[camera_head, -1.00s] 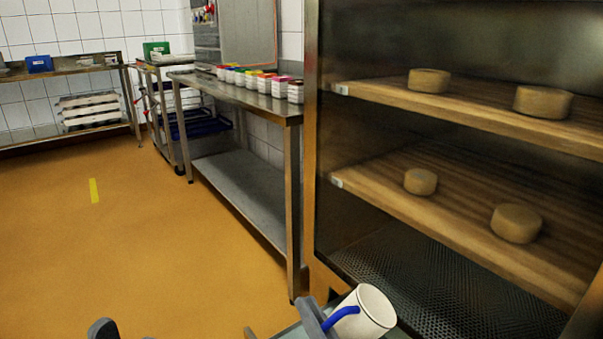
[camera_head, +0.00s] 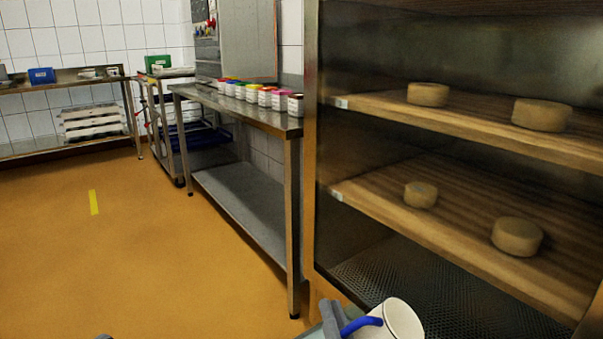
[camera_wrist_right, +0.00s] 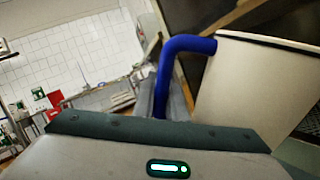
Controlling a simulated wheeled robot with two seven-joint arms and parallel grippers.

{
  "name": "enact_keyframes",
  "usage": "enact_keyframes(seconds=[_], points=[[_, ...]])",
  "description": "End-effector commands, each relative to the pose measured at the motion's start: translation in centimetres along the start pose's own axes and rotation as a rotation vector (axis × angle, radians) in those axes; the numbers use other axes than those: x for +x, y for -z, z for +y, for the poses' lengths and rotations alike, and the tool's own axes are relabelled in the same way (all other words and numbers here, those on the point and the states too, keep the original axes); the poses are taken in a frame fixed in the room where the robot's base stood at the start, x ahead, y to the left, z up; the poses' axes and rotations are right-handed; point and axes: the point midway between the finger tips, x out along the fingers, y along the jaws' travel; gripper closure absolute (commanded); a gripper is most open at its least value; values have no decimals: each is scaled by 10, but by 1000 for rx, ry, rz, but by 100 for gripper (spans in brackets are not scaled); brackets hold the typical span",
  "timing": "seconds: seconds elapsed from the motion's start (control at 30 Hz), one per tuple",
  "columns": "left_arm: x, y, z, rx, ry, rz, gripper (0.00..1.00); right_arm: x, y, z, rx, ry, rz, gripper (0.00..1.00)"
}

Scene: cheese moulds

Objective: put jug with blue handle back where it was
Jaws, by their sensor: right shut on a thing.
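The white jug (camera_head: 401,320) with a blue handle (camera_head: 361,325) is at the bottom of the head view, in front of the cabinet. My right gripper (camera_head: 333,322) is shut on the blue handle. The right wrist view shows the white jug body (camera_wrist_right: 255,95) at the right and the blue handle (camera_wrist_right: 178,62) between the grey fingers (camera_wrist_right: 165,98). The jug looks slightly tilted. Its lower part is cut off in the head view. My left gripper cannot be made out; only a small dark piece shows at the bottom left edge.
A steel cabinet has wooden shelves (camera_head: 400,212) bearing round cheeses (camera_head: 517,237). A steel table (camera_head: 240,110) left of it carries a row of small coloured-lid tubs (camera_head: 264,96). A cart (camera_head: 166,130) and back table (camera_head: 70,84) stand beyond. The orange floor (camera_head: 120,260) is open.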

Motion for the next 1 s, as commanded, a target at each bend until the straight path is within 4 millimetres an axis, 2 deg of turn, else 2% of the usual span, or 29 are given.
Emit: enact_keyframes(seconds=[0.33,0.57,0.8,1.0], points=[[1,0,0,1,11,4,69,-4,-21,-15,-33,108,-65,100],[1,0,0,0,7,2,69,-16,-52,-36,-98,263,-158,100],[0,0,0,-1,-4,-1,69,-44,-89,-64,-173,460,-275,100],[0,0,0,-2,-6,-1,69,-65,-109,-80,-215,572,-342,100]])
